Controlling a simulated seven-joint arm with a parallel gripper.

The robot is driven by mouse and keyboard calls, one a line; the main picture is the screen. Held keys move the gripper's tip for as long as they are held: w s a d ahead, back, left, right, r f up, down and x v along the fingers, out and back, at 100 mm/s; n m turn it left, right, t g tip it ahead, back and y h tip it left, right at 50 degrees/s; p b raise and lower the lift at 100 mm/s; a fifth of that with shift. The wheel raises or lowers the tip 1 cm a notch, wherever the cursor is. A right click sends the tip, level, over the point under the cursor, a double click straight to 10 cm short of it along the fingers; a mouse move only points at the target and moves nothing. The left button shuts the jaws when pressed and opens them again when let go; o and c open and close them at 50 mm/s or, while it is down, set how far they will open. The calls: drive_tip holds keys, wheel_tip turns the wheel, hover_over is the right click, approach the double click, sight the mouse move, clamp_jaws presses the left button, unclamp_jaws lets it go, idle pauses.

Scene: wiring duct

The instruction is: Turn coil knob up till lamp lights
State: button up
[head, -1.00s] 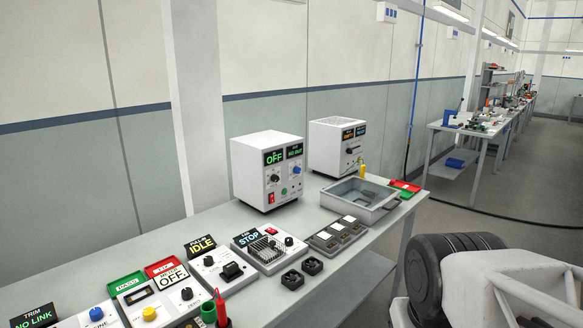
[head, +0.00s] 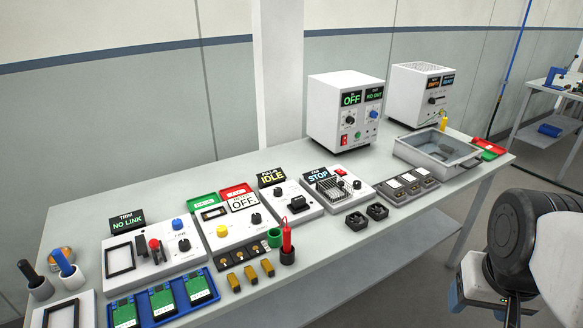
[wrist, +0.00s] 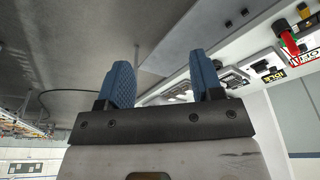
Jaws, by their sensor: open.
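The unit under the IDLE sign (head: 272,177) is a white box on the bench, and its small sign line seems to read PULL-IN. It carries a small black knob (head: 278,191) and a black block (head: 304,203). I cannot read a coil label or make out a lit lamp on it. The IDLE sign also shows, tilted, in the wrist view (wrist: 268,73). My gripper (wrist: 165,82) has two blue fingers apart with nothing between them. It is away from the bench units; its fingers are not visible in the head view.
A FAN STOP unit (head: 338,188) stands right of it and an OFF meter unit (head: 233,222) left. A red probe (head: 287,238) stands upright in front. White supplies (head: 345,112) and a grey tray (head: 437,150) are further back right. A blue board tray (head: 160,300) lies front left.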

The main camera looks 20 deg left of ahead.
drive_tip(key=shift+w, duration=0.1)
idle(0.5)
drive_tip(key=w+a+r+n, duration=0.1)
drive_tip(key=w+a+r, duration=0.15)
drive_tip(key=w, duration=0.55)
drive_tip(key=w+a+r+n, duration=0.1)
drive_tip(key=w+a, duration=0.3)
drive_tip(key=w, duration=0.5)
drive_tip(key=n+g, duration=0.2)
drive_tip(key=n, duration=0.5)
hover_over(278, 189)
drive_tip(key=f, duration=1.7)
drive_tip(key=shift+s+d+f, duration=0.25)
drive_tip(key=shift+s+f, duration=0.1)
drive_tip(key=shift+f, duration=0.05)
drive_tip(key=shift+w+a+f, duration=0.15)
drive_tip(key=shift+a+f, duration=0.2)
drive_tip(key=shift+a, duration=0.1)
drive_tip(key=shift+w+d+f, duration=0.1)
drive_tip(key=shift+f, duration=1.85)
drive_tip(key=shift+d+f, duration=0.1)
drive_tip(key=shift+f, duration=1.85)
